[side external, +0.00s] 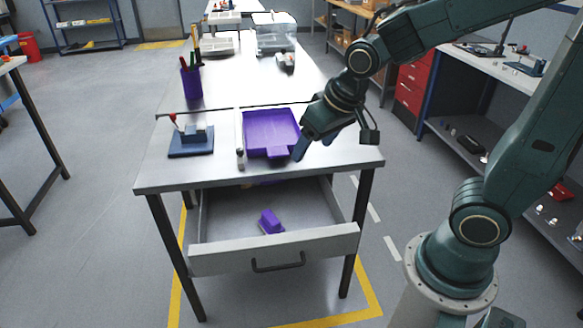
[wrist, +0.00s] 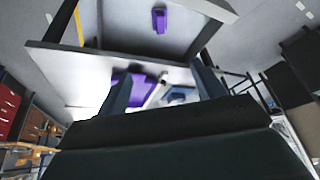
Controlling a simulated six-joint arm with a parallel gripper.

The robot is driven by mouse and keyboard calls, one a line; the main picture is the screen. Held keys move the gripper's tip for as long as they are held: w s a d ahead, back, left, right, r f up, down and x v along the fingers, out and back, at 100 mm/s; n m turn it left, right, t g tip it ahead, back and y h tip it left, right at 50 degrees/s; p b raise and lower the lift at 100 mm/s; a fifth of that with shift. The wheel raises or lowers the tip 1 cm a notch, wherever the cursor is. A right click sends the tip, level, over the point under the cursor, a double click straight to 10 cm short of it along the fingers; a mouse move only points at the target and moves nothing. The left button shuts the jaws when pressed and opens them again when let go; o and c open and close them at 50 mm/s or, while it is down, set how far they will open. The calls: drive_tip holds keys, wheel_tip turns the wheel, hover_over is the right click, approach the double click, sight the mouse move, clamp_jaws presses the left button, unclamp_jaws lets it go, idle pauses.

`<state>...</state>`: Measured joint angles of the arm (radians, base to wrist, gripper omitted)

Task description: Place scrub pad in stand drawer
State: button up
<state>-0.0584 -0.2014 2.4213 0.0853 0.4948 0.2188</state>
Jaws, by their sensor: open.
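The scrub pad (side external: 271,222), a small purple block with a pale underside, lies inside the open stand drawer (side external: 225,207). In the wrist view the purple pad (wrist: 159,20) also shows in the drawer. The drawer is pulled out from under the table top, with its grey front (side external: 325,243) and dark handle toward the camera. My gripper (side external: 312,150) is above the table's front right, beside the purple tray, apart from the pad. In the wrist view its two fingers (wrist: 165,92) are spread, with nothing held between them.
A purple tray (side external: 271,128) lies on the table (side external: 222,172), close to my gripper. A small bottle (side external: 240,159) stands at its left front. A blue fixture with a red knob (side external: 191,142) and a purple pen cup (side external: 191,84) stand farther left. The drawer has free room around the pad.

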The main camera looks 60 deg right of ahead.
drive_tip(key=s+r+n, duration=0.2)
drive_tip(key=s+r, duration=0.4)
drive_tip(key=s, duration=0.6)
drive_tip(key=shift+s+r+t+y, duration=0.3)
drive_tip(key=shift+s+r, duration=0.05)
drive_tip(key=shift+a, duration=0.1)
